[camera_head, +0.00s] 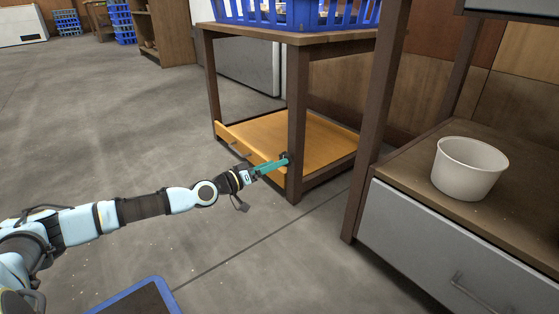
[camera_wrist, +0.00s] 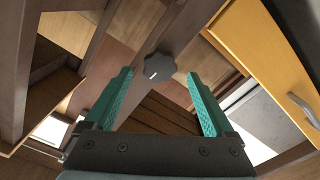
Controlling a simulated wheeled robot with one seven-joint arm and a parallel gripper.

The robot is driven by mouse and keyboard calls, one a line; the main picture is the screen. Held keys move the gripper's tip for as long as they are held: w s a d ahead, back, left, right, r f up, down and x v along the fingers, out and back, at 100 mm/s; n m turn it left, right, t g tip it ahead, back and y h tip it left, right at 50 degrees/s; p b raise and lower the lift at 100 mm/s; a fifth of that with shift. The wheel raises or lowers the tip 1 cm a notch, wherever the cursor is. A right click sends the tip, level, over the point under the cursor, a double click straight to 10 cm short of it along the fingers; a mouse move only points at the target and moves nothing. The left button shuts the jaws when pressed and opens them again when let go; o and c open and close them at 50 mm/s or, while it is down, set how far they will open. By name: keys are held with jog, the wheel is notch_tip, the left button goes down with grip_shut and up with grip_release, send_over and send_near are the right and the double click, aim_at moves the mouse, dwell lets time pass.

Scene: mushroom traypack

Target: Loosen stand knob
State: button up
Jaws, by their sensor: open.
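The stand knob (camera_wrist: 160,66) is a dark grey lobed knob with a small light mark on its face, on the leg of a brown wooden stand (camera_head: 297,115). In the wrist view it lies between and just beyond the fingertips of my gripper (camera_wrist: 158,80), with visible room on both sides. My gripper has two teal fingers, spread open and empty. In the head view my gripper (camera_head: 275,165) reaches the front leg of the stand at lower-shelf height. The knob (camera_head: 289,157) shows there only as a small dark shape near the fingertips.
The stand has a yellow-orange lower board (camera_head: 275,132) and a blue crate (camera_head: 290,14) on top. At right, a white bucket (camera_head: 468,168) sits on a wooden shelf above a grey drawer (camera_head: 440,245). A blue-edged tray (camera_head: 135,297) is at the bottom. The left floor is clear.

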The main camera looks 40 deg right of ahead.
jog(key=a, duration=0.4)
jog(key=shift+w+b, duration=0.1)
jog(key=shift+b, duration=0.2)
